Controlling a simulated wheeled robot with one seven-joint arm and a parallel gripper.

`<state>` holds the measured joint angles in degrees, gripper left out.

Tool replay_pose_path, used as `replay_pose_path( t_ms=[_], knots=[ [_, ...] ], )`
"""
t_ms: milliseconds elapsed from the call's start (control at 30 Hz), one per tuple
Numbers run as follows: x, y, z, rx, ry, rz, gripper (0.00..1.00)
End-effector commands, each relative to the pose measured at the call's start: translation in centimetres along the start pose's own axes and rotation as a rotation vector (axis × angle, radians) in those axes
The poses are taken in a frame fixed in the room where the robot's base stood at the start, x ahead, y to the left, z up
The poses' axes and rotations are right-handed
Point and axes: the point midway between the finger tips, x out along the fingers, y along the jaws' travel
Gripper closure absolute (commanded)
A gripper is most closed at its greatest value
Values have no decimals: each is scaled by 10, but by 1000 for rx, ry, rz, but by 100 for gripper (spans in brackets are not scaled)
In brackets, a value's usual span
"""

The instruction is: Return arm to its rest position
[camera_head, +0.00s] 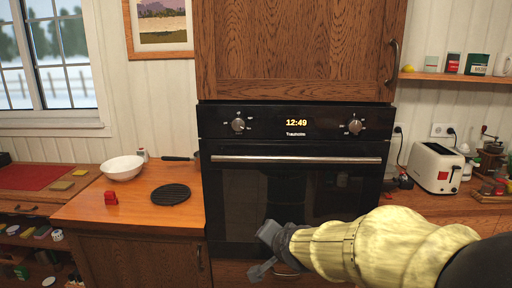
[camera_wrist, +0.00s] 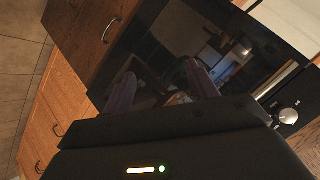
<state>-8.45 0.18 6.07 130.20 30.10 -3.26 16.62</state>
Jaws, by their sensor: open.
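My gripper (camera_head: 266,252) is at the end of my yellow-sleeved arm, which reaches in from the lower right in the head view. It is in front of the lower part of the black oven (camera_head: 290,190). The two fingers are apart and nothing is between them. In the wrist view the fingers of my gripper (camera_wrist: 160,90) are spread in front of the dark, reflective oven door (camera_wrist: 190,45). No utensil tray can be made out in either view.
The left counter holds a white bowl (camera_head: 123,167), a black round trivet (camera_head: 171,194) and a small red object (camera_head: 111,198). A toaster (camera_head: 436,167) stands on the right counter. The oven handle (camera_head: 296,159) sticks out above my gripper. Drawers (camera_wrist: 60,115) show in the wrist view.

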Motion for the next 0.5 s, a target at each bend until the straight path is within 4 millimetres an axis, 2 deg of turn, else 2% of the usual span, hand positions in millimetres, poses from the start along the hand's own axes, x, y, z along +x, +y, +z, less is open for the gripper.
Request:
replay_pose_path(
  t_ms=[33,100,200,300,500],
  knots=[
    [0,30,13,-79,-61,62,42],
    [-4,67,31,-186,-149,134,42],
    [-13,110,53,-309,-265,214,42],
    [-25,145,70,-403,-368,276,42],
    [-53,201,100,-545,-553,366,42]
  ],
)
